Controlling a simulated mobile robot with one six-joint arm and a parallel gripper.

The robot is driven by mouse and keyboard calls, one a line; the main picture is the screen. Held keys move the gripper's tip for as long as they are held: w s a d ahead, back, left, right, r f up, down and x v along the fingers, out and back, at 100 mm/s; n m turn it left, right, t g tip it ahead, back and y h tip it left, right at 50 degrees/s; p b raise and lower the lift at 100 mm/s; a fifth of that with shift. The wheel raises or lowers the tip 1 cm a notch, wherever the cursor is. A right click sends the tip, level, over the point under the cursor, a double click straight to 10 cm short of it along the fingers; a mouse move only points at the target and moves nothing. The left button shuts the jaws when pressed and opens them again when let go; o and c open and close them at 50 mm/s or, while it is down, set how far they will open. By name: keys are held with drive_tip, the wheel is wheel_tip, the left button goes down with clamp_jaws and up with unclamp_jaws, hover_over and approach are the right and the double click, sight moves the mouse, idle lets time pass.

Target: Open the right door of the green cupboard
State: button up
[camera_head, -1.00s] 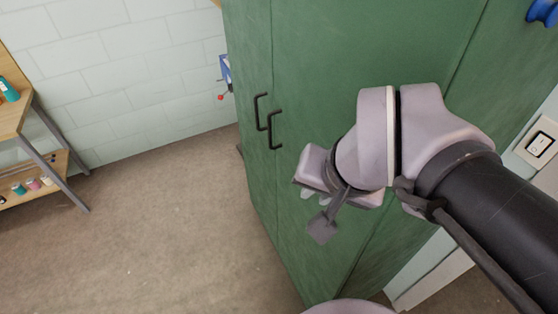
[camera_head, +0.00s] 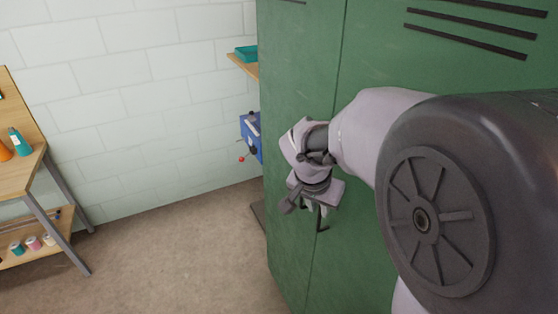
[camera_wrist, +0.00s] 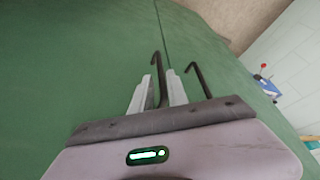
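The green cupboard (camera_head: 365,180) fills the middle and right of the head view, with a vertical seam between its doors. Both doors look shut. My gripper (camera_head: 312,206) is at the door handles and hides most of them. In the wrist view my gripper (camera_wrist: 158,92) is open, with a pale finger on each side of the dark right-door handle (camera_wrist: 158,66). The lower part of this handle lies between the fingers; I cannot tell whether they touch it. The left-door handle (camera_wrist: 201,78) is outside the fingers, across the seam.
A blue device (camera_head: 251,136) with a red-tipped lever stands beyond the cupboard's left side. A wooden shelf with a teal tray (camera_head: 246,53) is above it. A workbench (camera_head: 22,172) stands at far left. The floor (camera_head: 175,250) between is clear.

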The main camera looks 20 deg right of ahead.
sight(320, 213)
drive_tip(key=b+x, duration=0.1)
drive_tip(key=x, duration=0.5)
drive_tip(key=shift+r, duration=0.1)
clamp_jaws()
idle(1.2)
